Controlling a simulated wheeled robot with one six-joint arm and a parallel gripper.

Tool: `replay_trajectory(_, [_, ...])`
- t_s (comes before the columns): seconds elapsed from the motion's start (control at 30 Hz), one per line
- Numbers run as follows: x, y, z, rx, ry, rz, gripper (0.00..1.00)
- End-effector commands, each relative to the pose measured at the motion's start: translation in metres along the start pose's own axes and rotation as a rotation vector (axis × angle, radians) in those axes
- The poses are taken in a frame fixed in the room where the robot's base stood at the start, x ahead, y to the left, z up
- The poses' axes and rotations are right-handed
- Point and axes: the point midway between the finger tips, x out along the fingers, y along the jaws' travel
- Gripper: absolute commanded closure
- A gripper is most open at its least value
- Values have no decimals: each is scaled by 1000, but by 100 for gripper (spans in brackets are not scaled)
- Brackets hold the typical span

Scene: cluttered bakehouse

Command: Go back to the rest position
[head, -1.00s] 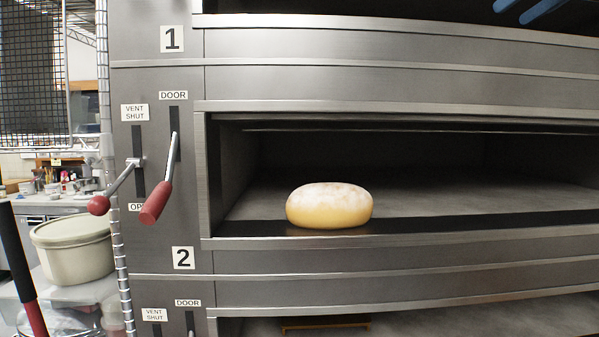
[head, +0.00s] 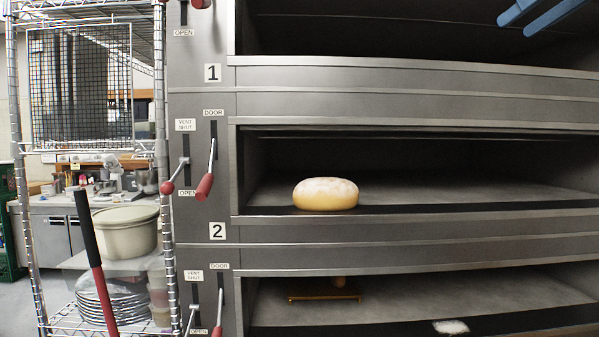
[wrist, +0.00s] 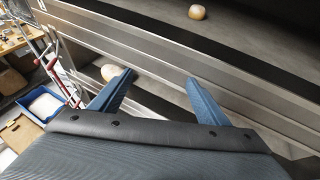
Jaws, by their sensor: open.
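My gripper (wrist: 158,88) shows in the wrist view with its two blue fingers spread apart and nothing between them. Its blue fingers (head: 540,14) also show at the top right of the head view, in front of the upper oven deck. A round, pale-topped loaf (head: 325,193) sits at the front lip of the middle oven deck, below and left of the gripper and apart from it. In the wrist view a loaf lies just beyond the left finger (wrist: 112,72), and another round loaf (wrist: 197,12) sits in a deck at the top.
The steel deck oven (head: 420,78) fills the right side. Red-handled levers (head: 205,186) stick out at its left. A wire rack (head: 26,200) holds a lidded tub (head: 124,232) and stacked plates (head: 97,300). The lower deck holds a brown stand (head: 323,295) and a white patch (head: 451,327).

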Motion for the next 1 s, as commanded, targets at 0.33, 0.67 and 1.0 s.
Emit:
replay_trajectory(0.33, [54, -10, -48, -94, 70, 9, 31])
replay_trajectory(0.67, [146, -6, -147, -316, 227, 57, 31])
replay_trajectory(1.0, [267, 58, -337, -857, 495, 295, 31])
